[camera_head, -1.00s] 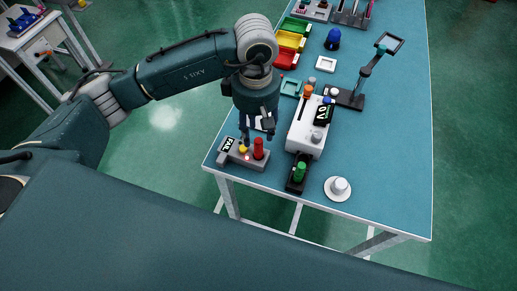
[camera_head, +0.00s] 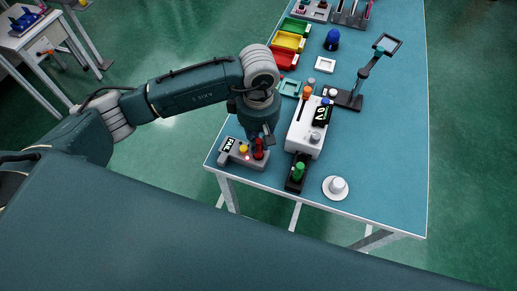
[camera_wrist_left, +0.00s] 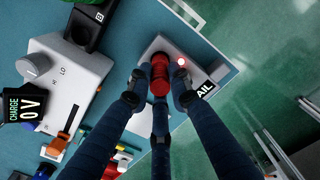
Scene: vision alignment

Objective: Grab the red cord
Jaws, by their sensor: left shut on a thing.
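The red cord shows as a red cylinder (camera_head: 259,155) standing at the right end of a grey box (camera_head: 236,158) with a FAIL label, at the table's near left corner. It also shows in the left wrist view (camera_wrist_left: 159,72), upright in the box. My left gripper (camera_head: 260,146) points down over it. In the left wrist view the dark fingers (camera_wrist_left: 160,97) come in around the red cylinder and are shut on it. The cylinder's far side and the exact finger contact are partly hidden. My right gripper is in neither view.
Just right stands a white device (camera_head: 305,135) with a voltage display. A black holder (camera_head: 293,183) with a green cylinder (camera_head: 299,170) and a white round piece (camera_head: 337,187) are nearby. Coloured bins (camera_head: 288,42) and a stand (camera_head: 352,98) are farther back. Right tabletop is clear.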

